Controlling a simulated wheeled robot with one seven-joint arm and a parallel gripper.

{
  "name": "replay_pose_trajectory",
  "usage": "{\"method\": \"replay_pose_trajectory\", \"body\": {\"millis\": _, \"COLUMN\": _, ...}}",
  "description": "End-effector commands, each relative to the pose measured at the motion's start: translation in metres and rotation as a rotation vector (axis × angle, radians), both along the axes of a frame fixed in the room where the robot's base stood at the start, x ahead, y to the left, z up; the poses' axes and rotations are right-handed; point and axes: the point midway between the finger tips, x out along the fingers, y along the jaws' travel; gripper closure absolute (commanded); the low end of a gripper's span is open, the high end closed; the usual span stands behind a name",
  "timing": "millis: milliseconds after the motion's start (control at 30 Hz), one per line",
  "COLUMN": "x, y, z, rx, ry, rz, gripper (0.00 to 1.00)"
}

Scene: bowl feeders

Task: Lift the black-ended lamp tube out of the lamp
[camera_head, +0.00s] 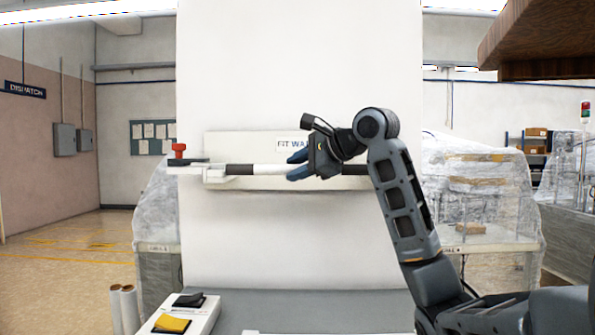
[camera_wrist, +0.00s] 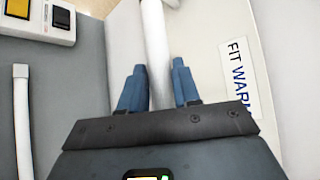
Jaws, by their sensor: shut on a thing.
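The black-ended lamp tube (camera_head: 270,169) lies level in front of the white lamp backplate (camera_head: 240,145) on the tall panel. Its left dark end meets the lamp's left holder (camera_head: 215,175); I cannot tell if it is seated there. Its right dark end shows right of my gripper, partly behind my arm. My gripper (camera_head: 298,166) is shut on the middle of the tube. In the wrist view the white tube (camera_wrist: 155,45) runs between the two blue fingers of my gripper (camera_wrist: 160,85). The lamp's right holder is hidden behind my arm.
Below, a grey bench (camera_head: 310,305) carries a box with yellow and black pads (camera_head: 180,318). Another white tube (camera_wrist: 21,120) lies on the bench. A wooden overhang (camera_head: 540,45) is at upper right.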

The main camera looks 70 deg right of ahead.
Motion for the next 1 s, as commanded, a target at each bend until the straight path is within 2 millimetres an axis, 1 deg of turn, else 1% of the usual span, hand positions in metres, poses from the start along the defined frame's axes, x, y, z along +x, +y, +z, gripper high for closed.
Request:
{"method": "replay_pose_trajectory", "body": {"millis": 33, "x": 0.000, "y": 0.000, "z": 0.000, "rx": 0.000, "ry": 0.000, "rz": 0.000, "gripper": 0.83}}
{"method": "replay_pose_trajectory", "body": {"millis": 200, "x": 0.000, "y": 0.000, "z": 0.000, "rx": 0.000, "ry": 0.001, "rz": 0.000, "gripper": 0.99}}
{"method": "replay_pose_trajectory", "body": {"millis": 467, "x": 0.000, "y": 0.000, "z": 0.000, "rx": 0.000, "ry": 0.000, "rz": 0.000, "gripper": 1.00}}
{"method": "replay_pose_trajectory", "body": {"millis": 567, "x": 0.000, "y": 0.000, "z": 0.003, "rx": -0.001, "ry": -0.001, "rz": 0.001, "gripper": 1.00}}
{"method": "replay_pose_trajectory", "body": {"millis": 733, "x": 0.001, "y": 0.000, "z": 0.018, "rx": -0.001, "ry": -0.001, "rz": 0.001, "gripper": 1.00}}
{"method": "replay_pose_trajectory", "body": {"millis": 867, "x": 0.001, "y": 0.001, "z": 0.040, "rx": -0.003, "ry": -0.003, "rz": 0.002, "gripper": 1.00}}
{"method": "replay_pose_trajectory", "body": {"millis": 900, "x": -0.003, "y": 0.000, "z": 0.046, "rx": -0.002, "ry": -0.003, "rz": 0.000, "gripper": 1.00}}
{"method": "replay_pose_trajectory", "body": {"millis": 1000, "x": -0.026, "y": -0.003, "z": 0.057, "rx": -0.002, "ry": -0.004, "rz": -0.002, "gripper": 1.00}}
